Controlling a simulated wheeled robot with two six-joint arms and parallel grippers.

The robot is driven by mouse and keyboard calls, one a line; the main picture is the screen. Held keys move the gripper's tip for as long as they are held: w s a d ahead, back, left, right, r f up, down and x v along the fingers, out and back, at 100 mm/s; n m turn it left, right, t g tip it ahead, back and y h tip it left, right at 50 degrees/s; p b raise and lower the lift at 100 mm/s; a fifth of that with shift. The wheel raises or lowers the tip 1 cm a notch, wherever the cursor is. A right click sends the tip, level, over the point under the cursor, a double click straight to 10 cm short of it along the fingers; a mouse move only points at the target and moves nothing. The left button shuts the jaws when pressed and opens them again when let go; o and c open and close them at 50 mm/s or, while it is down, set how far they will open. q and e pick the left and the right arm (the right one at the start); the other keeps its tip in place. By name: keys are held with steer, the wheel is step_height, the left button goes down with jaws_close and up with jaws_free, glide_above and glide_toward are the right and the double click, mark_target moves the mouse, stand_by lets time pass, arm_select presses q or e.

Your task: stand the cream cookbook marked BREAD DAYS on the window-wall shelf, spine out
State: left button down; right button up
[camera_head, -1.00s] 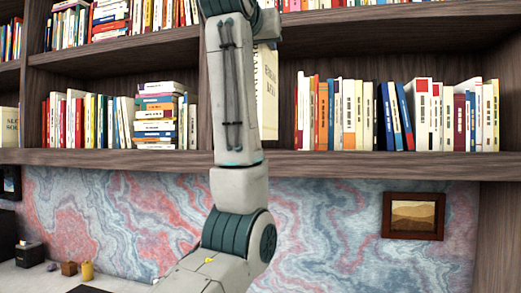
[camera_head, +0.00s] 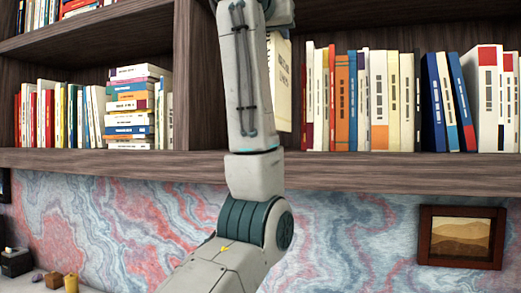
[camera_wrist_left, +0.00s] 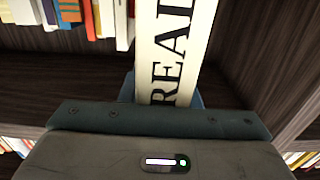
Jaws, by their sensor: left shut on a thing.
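The cream cookbook (camera_head: 282,85) shows in the head view as a pale upright strip, mostly hidden behind my left arm. In the head view the arm hides the fingers. The wooden shelf (camera_head: 400,172) has its front edge below the book. My right gripper is not in view.
A row of upright books (camera_head: 375,100) stands right of the cookbook. A wooden divider (camera_head: 188,75) stands to the left, with a stack of books (camera_head: 131,110) beyond it. A framed picture (camera_head: 461,238) hangs below the shelf. My arm hides part of the bay.

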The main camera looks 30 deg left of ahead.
arm_select(q)
steer(key=shift+s+r, duration=0.2)
steer(key=shift+r, duration=0.1)
steer(key=w+a+f+p, duration=0.5)
steer(key=w+a+p, duration=0.4)
steer(key=a, duration=0.3)
steer(key=shift+w, duration=0.3)
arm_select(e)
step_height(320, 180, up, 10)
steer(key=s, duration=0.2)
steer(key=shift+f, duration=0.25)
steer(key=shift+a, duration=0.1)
arm_select(q)
steer(key=shift+f, duration=0.15)
steer(key=c, duration=1.1)
jaws_free()
steer(key=shift+d, duration=0.1)
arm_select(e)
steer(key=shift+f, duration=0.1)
